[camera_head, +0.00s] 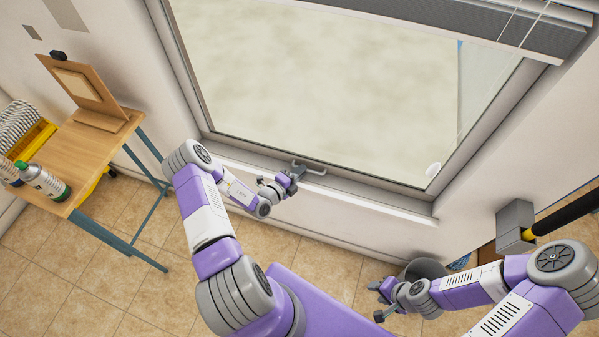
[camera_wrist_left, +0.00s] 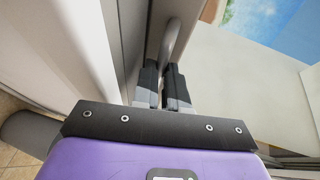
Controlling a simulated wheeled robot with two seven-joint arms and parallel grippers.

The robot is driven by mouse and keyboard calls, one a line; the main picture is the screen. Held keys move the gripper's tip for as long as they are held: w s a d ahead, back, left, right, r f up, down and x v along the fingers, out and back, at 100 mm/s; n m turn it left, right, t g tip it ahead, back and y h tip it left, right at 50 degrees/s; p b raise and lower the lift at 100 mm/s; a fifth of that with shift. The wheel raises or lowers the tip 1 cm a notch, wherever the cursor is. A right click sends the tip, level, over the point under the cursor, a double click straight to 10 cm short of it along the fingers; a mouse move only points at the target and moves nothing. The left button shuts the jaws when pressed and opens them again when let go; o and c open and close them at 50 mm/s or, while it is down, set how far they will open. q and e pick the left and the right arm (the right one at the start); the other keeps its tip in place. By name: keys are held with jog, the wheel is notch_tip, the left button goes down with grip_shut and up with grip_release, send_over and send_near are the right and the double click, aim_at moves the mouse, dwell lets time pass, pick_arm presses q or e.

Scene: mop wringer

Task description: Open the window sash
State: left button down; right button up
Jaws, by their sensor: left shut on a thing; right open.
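The window sash (camera_head: 320,85) is a large pane in a grey frame, and its bottom rail runs along the sill. A grey bar handle (camera_head: 314,170) sits on the bottom rail; it also shows in the left wrist view (camera_wrist_left: 172,36). My left gripper (camera_head: 293,180) is at the left part of the handle. In the left wrist view its dark fingers (camera_wrist_left: 162,88) are shut on the handle, and the fingertips hide part of the bar. My right gripper (camera_head: 378,300) is open and empty, low over the floor, apart from the sash. I cannot tell whether the sash is ajar.
A wooden table (camera_head: 100,145) with a clipboard (camera_head: 88,90) and bottles (camera_head: 42,181) stands at left. A blind (camera_head: 480,25) covers the window's top. A grey bucket-like container (camera_head: 425,270) is behind my right gripper. A black-handled tool (camera_head: 565,212) is at far right.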

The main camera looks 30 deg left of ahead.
pick_arm(q)
jog(key=shift+r, duration=0.15)
notch_tip(320, 180, up, 27)
jog(key=p, duration=2.4)
jog(key=c, duration=1.4)
grip_release()
jog(key=shift+c, duration=0.2)
send_near(313, 113)
jog(key=v, duration=0.3)
jog(key=shift+s+a, duration=0.15)
jog(key=shift+s, duration=0.1)
